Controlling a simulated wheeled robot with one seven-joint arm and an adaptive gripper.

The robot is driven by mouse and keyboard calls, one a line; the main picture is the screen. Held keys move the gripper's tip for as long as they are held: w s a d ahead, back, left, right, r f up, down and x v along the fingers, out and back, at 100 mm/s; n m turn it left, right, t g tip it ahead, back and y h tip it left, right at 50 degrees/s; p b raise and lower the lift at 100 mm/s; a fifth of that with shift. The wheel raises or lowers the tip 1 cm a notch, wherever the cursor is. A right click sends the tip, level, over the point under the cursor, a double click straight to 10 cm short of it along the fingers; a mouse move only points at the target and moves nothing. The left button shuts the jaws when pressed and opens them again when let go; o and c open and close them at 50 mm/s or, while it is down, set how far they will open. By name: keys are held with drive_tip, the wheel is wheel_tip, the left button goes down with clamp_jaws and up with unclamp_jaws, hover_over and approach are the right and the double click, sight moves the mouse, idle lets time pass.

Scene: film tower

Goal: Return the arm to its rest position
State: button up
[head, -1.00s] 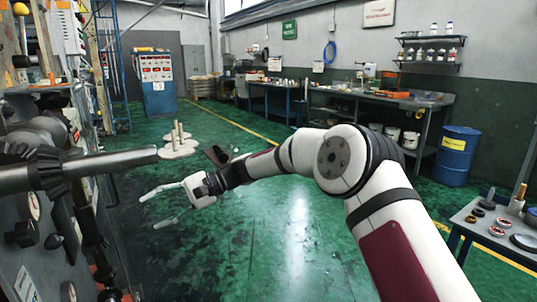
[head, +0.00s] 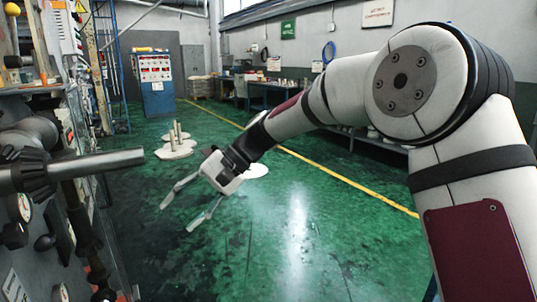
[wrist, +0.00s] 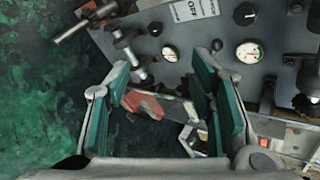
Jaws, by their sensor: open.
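My gripper (head: 176,212) hangs in open air over the green floor in the head view, its two fingers spread and nothing between them. My white arm reaches in from the right, bent high at a large joint, with the gripper pointing down and left. In the wrist view my gripper (wrist: 160,100) shows its green finger pads well apart. Beyond them is a grey machine panel with gauges (wrist: 248,52), apart from the fingers as far as I can see.
A machine with a metal shaft (head: 95,165) stands along the left edge, left of my gripper. A blue cabinet (head: 156,85) and a round base with pegs (head: 175,147) stand farther back. A workbench runs along the back wall, partly behind my arm. The floor in the middle is clear.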

drive_tip(key=s+d+r+t+h, duration=0.2)
drive_tip(key=s+d+h, duration=0.1)
drive_tip(key=s+d, duration=0.75)
drive_tip(key=s+d+r+t+h, duration=0.25)
drive_tip(key=s+d, duration=0.45)
drive_tip(key=d, duration=0.6)
drive_tip(key=s+d+f+m+h, duration=0.1)
drive_tip(key=s+d+f+h, duration=0.15)
drive_tip(key=s+d, duration=0.5)
drive_tip(key=s+d+f+h, duration=0.1)
drive_tip(key=s+d+f, duration=0.2)
drive_tip(key=s+d, duration=0.4)
wheel_tip(320, 180, up, 20)
drive_tip(key=s+a+t+p, duration=0.1)
drive_tip(key=t+p, duration=0.3)
drive_tip(key=p, duration=1.4)
drive_tip(key=shift+s, duration=0.4)
drive_tip(key=shift+a, duration=0.1)
